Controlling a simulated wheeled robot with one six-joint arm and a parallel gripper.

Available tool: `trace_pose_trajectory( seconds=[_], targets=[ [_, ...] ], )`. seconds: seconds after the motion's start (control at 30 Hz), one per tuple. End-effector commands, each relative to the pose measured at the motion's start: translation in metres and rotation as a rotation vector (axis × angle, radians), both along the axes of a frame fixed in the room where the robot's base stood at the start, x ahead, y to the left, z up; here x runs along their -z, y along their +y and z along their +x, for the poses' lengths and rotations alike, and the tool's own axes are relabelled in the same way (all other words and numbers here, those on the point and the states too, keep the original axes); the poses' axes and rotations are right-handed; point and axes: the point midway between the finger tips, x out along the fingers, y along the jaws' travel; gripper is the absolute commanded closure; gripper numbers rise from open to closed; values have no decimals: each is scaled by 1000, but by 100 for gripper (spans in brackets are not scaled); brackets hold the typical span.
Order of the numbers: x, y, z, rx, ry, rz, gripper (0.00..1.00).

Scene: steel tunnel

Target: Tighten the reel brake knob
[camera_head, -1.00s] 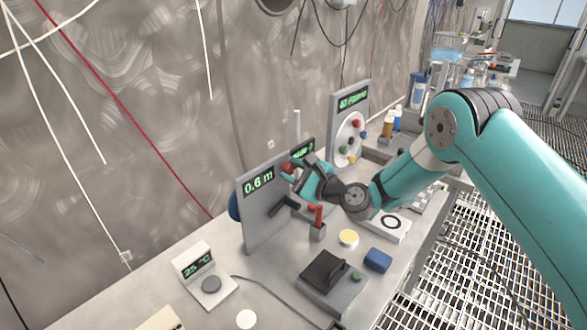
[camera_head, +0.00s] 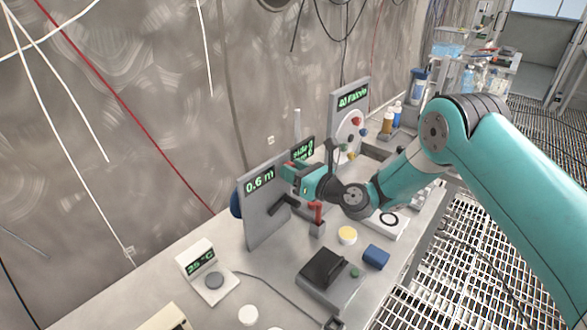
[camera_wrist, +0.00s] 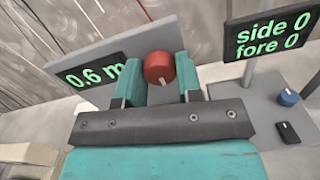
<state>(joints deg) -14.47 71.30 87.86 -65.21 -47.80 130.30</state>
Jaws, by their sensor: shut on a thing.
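The red brake knob (camera_wrist: 159,68) sits on the grey reel panel with the green "0.6 m" display, and a white mark shows on the knob. The panel (camera_head: 262,209) stands upright on the bench in the head view. My gripper (camera_wrist: 160,80) is at the knob, with one finger on each side of it, and is shut on it. In the head view my gripper (camera_head: 288,171) reaches the panel's upper right, and its fingers mostly hide the knob. A black crank handle (camera_head: 284,205) sticks out of the panel below my gripper.
A "side 0 fore 0" display (camera_wrist: 267,35) stands right of the panel, with a blue knob (camera_wrist: 288,97) below. A red lever (camera_head: 318,213), a yellow disc (camera_head: 347,235), a blue block (camera_head: 376,256) and a "25 °C" unit (camera_head: 203,270) are on the bench.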

Motion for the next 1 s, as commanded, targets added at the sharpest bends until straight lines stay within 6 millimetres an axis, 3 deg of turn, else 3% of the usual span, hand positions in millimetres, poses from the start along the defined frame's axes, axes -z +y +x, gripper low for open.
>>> trace_pose_trajectory(
  seconds=[0.67, 0.7, 0.8, 1.0],
  targets=[
    [2, -1, 0, 2, 55, 40, 90],
    [2, -1, 0, 2, 55, 40, 64],
    [1, -1, 0, 2, 55, 40, 41],
    [1, 0, 0, 1, 54, 40, 41]
  ],
)
